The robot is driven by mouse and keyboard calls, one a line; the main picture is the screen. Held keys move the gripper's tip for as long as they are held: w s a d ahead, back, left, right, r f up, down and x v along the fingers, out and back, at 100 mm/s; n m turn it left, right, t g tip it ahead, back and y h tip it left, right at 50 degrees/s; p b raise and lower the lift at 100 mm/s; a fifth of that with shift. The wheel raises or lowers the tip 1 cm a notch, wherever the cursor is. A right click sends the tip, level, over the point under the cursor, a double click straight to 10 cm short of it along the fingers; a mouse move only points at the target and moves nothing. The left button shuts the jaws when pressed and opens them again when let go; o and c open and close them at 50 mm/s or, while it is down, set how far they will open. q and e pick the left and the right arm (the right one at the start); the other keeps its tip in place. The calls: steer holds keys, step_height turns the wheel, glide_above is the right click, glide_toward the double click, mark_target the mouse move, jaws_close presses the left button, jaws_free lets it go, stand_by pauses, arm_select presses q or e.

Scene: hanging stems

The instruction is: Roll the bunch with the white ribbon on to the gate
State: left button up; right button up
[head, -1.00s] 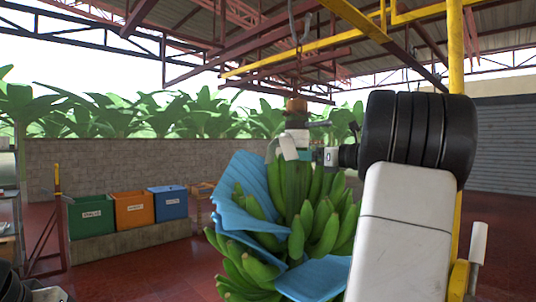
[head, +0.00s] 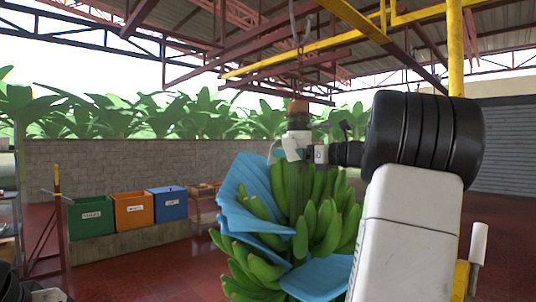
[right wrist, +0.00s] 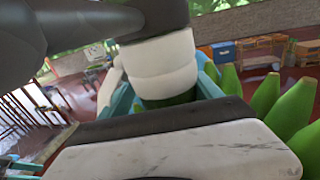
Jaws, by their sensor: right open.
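A bunch of green bananas (head: 322,220) with blue sheets (head: 245,195) between its hands hangs at the centre of the head view. A white ribbon (head: 290,147) is around the stem at its top, with a loose end hanging down. The ribbon also shows close up in the right wrist view (right wrist: 160,68). My right gripper (head: 312,153) is open beside the ribboned stem, on its right side. Its fingers are small in the head view, and I cannot tell whether they touch the stem. No gate can be made out clearly.
The bunch hangs under a yellow overhead rail (head: 290,60). A yellow post (head: 456,50) stands behind my right arm. Green (head: 91,216), orange (head: 133,209) and blue (head: 168,203) bins stand on a low block at the left. Red floor is open between.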

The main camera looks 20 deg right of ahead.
steer(key=shift+w+a, duration=0.2)
steer(key=shift+w, duration=0.1)
steer(key=c, duration=1)
jaws_close()
steer(key=shift+d, duration=0.1)
